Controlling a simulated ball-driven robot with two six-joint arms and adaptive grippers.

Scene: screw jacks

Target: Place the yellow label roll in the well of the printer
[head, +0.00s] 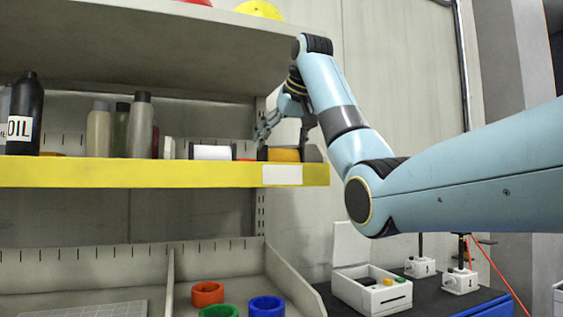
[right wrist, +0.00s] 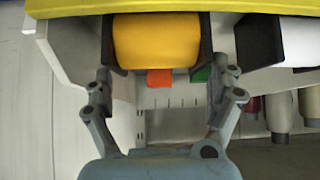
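The yellow label roll (head: 284,155) lies on the upper shelf at its right end, and it shows large in the right wrist view (right wrist: 155,40). Dark plates flank its two ends. My right gripper (head: 287,140) is over it, and its fingers stand apart on either side of the roll in the right wrist view (right wrist: 165,82). I cannot tell whether they touch it. The printer, a white box (head: 362,297) with its lid (head: 350,244) raised, stands on the dark surface at lower right. My left gripper is out of view.
A white roll (head: 212,152) in a dark holder is left of the yellow one. Several bottles, including a black oil bottle (head: 25,115), stand farther left. The yellow shelf edge (head: 150,173) runs in front. Orange (head: 207,293), green and blue rings lie in the lower bin.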

